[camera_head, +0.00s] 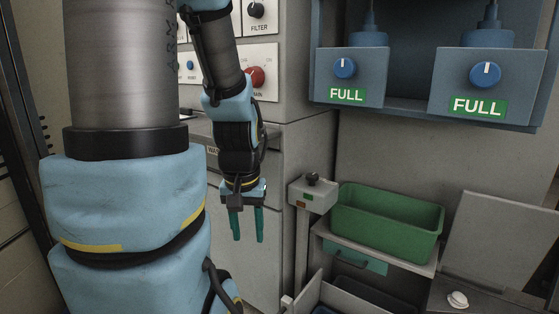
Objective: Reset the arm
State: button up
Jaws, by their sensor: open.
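My gripper (247,224) hangs at the end of my blue-and-black arm, left of the middle of the picture, fingers pointing down. Its two teal fingers are apart and nothing shows between them. It is in front of the grey cabinet, to the left of the small grey control box (312,193) and the green bin (387,220). It appears apart from both.
A panel with a red knob (255,77) is behind my forearm. Two blue-grey boxes with blue knobs (345,68) and green FULL labels are at the upper right. The bin sits on a grey shelf (425,268). A white knob (457,300) is at the lower right.

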notch_tip(320, 180, up, 16)
jog(key=p, duration=1.4)
jog(key=shift+r+p, duration=0.2)
jog(key=shift+p, duration=0.2)
